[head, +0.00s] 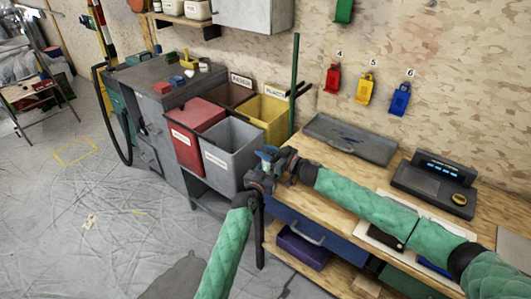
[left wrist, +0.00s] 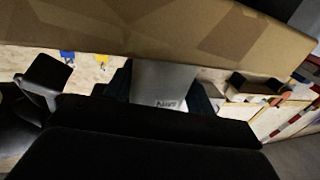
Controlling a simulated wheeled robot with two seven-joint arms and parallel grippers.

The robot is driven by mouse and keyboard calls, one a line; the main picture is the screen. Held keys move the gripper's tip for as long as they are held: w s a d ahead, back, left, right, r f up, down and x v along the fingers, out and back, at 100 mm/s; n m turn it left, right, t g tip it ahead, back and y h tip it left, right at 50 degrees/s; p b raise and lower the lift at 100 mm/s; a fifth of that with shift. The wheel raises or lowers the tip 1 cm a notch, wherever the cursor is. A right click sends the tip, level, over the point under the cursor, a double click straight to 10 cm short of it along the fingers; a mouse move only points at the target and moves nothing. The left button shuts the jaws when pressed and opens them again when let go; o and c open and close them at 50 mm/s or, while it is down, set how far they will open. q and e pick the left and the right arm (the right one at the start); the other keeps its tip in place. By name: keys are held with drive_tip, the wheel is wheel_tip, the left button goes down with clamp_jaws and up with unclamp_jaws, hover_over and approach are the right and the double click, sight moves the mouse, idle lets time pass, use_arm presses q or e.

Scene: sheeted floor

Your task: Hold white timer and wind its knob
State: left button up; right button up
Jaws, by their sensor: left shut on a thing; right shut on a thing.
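My left gripper (head: 261,181) and my right gripper (head: 287,164) meet in front of the grey bin, above the left end of the workbench. A small pale and blue thing, probably the white timer (head: 268,154), shows between them. Both grippers are shut on it as far as I can see, and they hide most of it. Its knob and face cannot be made out. In the left wrist view, a pale grey block with dark lettering (left wrist: 163,82) stands behind a dark bar; I cannot tell whether it is the timer.
A wooden workbench (head: 370,190) carries a grey tray (head: 350,138) and a dark device (head: 436,184). Red (head: 196,117), grey (head: 232,150) and yellow (head: 268,110) bins stand behind the grippers. Red, yellow and blue tags hang on the wall. The floor at left is largely clear.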

drive_tip(key=shift+w+m+t+h, duration=0.1)
drive_tip(key=shift+m+t+h, duration=0.5)
drive_tip(key=shift+t, duration=0.1)
drive_tip(key=shift+d, duration=0.1)
drive_tip(key=o, duration=1)
drive_tip(key=shift+d, duration=0.1)
drive_tip(key=v, duration=1.2)
